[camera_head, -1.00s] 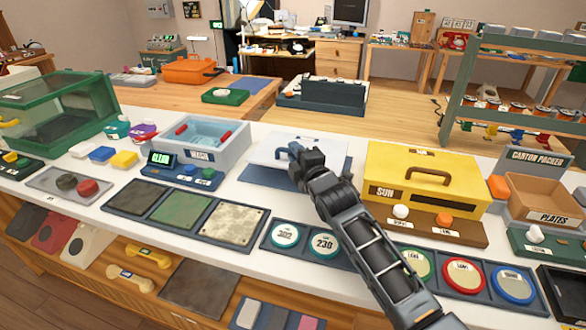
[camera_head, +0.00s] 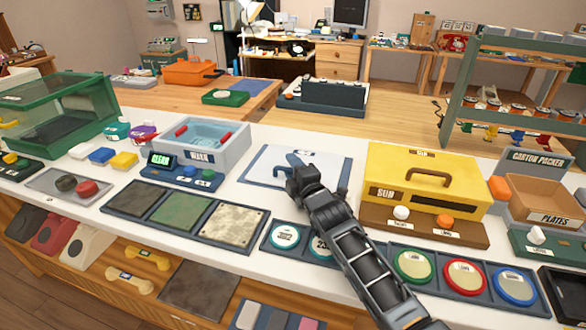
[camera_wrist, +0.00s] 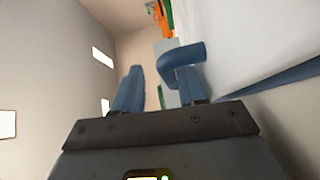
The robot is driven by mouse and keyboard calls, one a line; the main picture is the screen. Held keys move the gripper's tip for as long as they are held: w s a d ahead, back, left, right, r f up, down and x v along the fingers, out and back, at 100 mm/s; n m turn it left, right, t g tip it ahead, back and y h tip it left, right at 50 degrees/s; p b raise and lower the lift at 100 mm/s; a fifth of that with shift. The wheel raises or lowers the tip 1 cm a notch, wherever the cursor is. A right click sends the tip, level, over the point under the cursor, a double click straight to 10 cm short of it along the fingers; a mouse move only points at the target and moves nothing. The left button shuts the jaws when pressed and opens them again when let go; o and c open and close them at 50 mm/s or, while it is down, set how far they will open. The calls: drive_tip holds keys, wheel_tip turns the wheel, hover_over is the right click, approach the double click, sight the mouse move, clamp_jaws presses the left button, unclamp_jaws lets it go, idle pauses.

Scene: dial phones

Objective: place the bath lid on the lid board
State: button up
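The bath lid (camera_head: 272,168) is a pale flat panel with a blue handle (camera_head: 294,159). It lies on the dark blue lid board (camera_head: 258,184) and looks flat, with the board's edge showing around it. My gripper (camera_head: 301,172) is over the lid, right by the handle. In the wrist view my gripper (camera_wrist: 158,92) has its two fingers apart, with a gap between them. The curved handle (camera_wrist: 182,55) is just beyond the right finger; whether they touch I cannot tell. My arm hides the lid's near right part.
The water bath (camera_head: 203,145) with red grips stands open left of the board. A yellow box (camera_head: 425,180) with a handle stands close on the right. Several plates and round discs lie in front. The wooden bench (camera_head: 390,128) behind has free room.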

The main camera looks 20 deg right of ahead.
drive_tip(key=shift+o, duration=0.2)
drive_tip(key=shift+r, duration=0.1)
drive_tip(key=s, duration=0.2)
drive_tip(key=s+p, duration=0.1)
drive_tip(key=s, duration=0.1)
drive_tip(key=s+p, duration=0.1)
drive_tip(key=s, duration=0.2)
drive_tip(key=shift+s+d+r, duration=0.1)
drive_tip(key=shift+d, duration=0.3)
drive_tip(key=shift+s+r+p, duration=0.1)
drive_tip(key=shift+s+p, duration=0.2)
drive_tip(key=shift+s, duration=0.8)
drive_tip(key=shift+s+d, duration=0.15)
drive_tip(key=shift+s, duration=1)
drive_tip(key=shift+s, duration=0.1)
drive_tip(key=shift+o, duration=0.4)
drive_tip(key=shift+a, duration=0.2)
